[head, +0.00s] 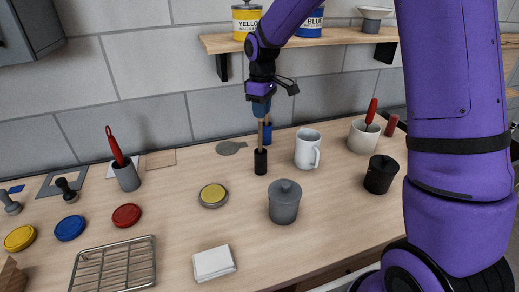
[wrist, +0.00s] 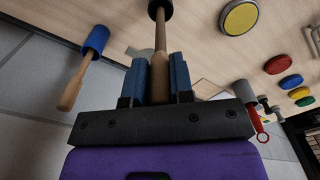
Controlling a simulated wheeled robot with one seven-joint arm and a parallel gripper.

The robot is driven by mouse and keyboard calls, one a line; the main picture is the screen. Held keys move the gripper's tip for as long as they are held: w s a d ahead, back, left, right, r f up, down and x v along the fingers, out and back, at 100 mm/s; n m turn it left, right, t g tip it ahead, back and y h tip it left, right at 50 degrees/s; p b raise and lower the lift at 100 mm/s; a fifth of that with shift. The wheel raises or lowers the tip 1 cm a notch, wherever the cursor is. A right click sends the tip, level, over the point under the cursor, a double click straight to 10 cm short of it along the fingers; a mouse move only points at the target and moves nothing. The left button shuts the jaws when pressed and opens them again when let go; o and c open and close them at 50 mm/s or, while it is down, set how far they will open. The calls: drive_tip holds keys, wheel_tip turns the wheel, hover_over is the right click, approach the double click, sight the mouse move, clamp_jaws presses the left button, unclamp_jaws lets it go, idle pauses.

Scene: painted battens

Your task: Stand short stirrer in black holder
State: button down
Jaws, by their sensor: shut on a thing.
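My gripper (head: 261,112) is shut on a wooden stirrer (head: 260,133), which hangs upright with its lower end at the mouth of the black holder (head: 260,161). The wrist view shows the same stirrer (wrist: 160,38) between the blue fingers (wrist: 160,75), its thin end meeting the dark holder (wrist: 160,9) at the top edge. The stirrer looks to be in the holder's mouth; how deep is hidden. A blue holder (head: 267,139) stands just behind. In the wrist view, another wooden stirrer (wrist: 73,90) stands in that blue holder (wrist: 96,38).
A white mug (head: 307,149) stands close right of the black holder, a grey lidded pot (head: 284,202) in front and a yellow-topped tin (head: 213,195) at front left. A shelf (head: 220,43) with paint tins is above.

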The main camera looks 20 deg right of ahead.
hover_over(262, 152)
drive_tip(key=shift+w+f, duration=0.1)
drive_tip(key=shift+f, duration=4)
drive_tip(key=c, duration=1)
unclamp_jaws()
